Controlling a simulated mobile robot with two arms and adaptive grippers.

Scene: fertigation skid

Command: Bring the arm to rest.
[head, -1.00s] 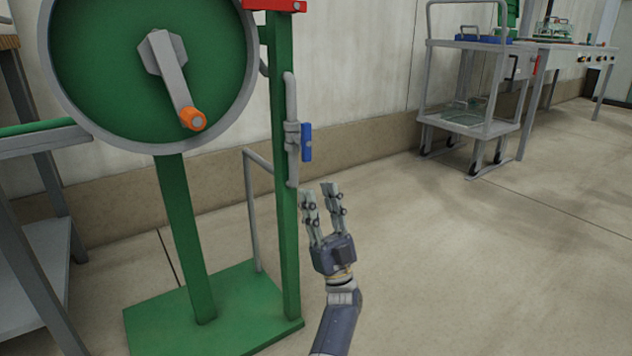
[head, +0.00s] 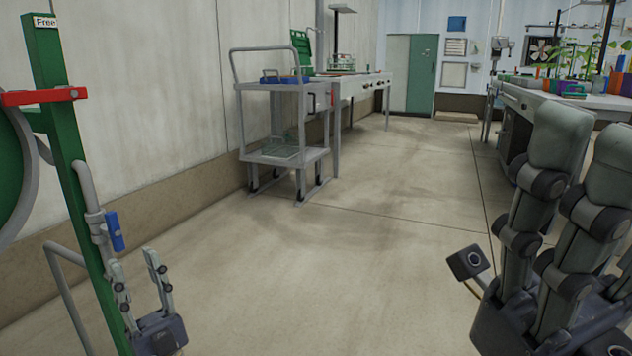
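My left gripper (head: 134,262) is at the lower left of the head view, with its two fingers pointing up and apart. It is open and empty. It stands close to the green post (head: 76,165) in the picture, near the blue valve handle (head: 114,231); I cannot tell whether it touches the post. My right gripper (head: 592,140) is large and close at the right edge, fingers up, partly cut off by the frame. Its fingers look apart, with nothing seen between them.
A grey cart (head: 285,156) with a blue tray stands by the left wall, in front of a long bench (head: 362,88). A bench with plants (head: 585,99) stands at the right back. The middle floor is clear. A red bar (head: 40,97) crosses the post.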

